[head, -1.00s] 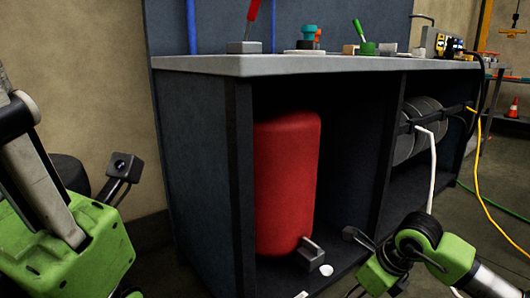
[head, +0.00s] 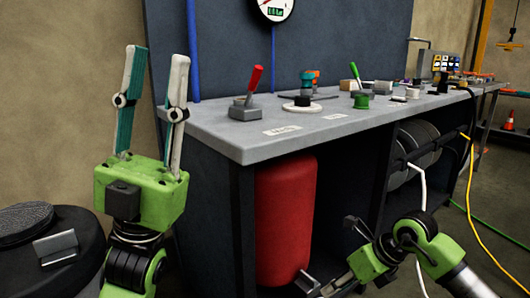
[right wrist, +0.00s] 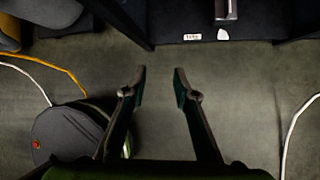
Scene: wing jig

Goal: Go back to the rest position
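My left gripper (head: 158,54) stands upright at the left of the head view, in front of the wall and the bench's left end. Its two fingers point up, are spread apart and hold nothing. My right gripper (head: 328,252) is low in the head view, in front of the bench's open lower bay, and points left. In the right wrist view its fingers (right wrist: 160,70) are apart with only bare floor between them. The bench's lower edge lies beyond the fingertips there.
The grey workbench (head: 225,139) carries a red-handled lever (head: 255,80), a green-handled lever (head: 358,86) and other fittings. A red tank (head: 285,215) stands underneath. A white hose (head: 417,190) and a yellow cable (head: 471,205) hang at the right. An orange cone (head: 510,120) stands far right.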

